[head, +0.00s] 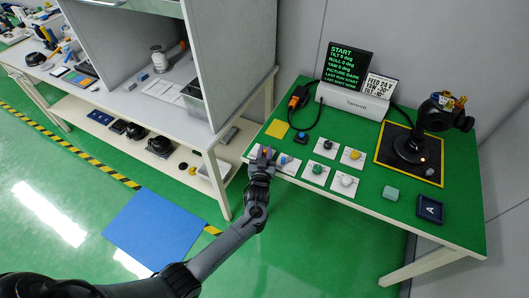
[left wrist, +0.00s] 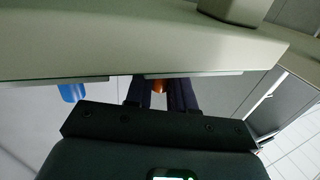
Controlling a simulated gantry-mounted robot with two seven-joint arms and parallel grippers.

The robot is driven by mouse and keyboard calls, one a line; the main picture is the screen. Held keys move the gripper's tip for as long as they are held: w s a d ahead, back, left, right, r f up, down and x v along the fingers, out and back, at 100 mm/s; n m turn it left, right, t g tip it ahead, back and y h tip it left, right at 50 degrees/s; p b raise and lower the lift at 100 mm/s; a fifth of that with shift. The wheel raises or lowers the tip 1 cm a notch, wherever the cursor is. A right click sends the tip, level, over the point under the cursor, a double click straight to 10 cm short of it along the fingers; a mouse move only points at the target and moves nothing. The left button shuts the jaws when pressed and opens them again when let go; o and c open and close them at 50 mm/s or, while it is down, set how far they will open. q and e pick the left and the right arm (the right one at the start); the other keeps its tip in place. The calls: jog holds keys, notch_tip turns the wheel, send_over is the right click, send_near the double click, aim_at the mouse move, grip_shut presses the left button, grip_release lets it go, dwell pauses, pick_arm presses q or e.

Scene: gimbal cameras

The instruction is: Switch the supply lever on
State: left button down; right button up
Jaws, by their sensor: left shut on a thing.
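My left gripper (head: 264,155) is at the left front edge of the green table. It is shut on a small orange lever, mostly hidden by the fingers in the head view. In the left wrist view the orange lever (left wrist: 158,87) shows between the two dark fingers. A blue lever (head: 284,160) stands on a white plate just right of the gripper; a blue part also shows at the left of the left wrist view (left wrist: 72,92). No label names the supply lever legibly, and the held lever's on or off position cannot be told. My right gripper is out of view.
White plates with a green knob (head: 318,169), a yellow knob (head: 354,155) and a white knob (head: 346,181) lie close right. A display (head: 348,66) reads "START", "PICTURE DARK". A black gimbal camera (head: 414,145) stands on a yellow-edged pad. A grey cabinet (head: 226,60) rises at left.

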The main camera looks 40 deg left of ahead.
pick_arm(q)
jog(key=c, duration=1.1)
grip_release()
jog(key=shift+w, duration=0.1)
jog(key=shift+p+v, duration=1.15)
jog(key=shift+v, duration=4.3)
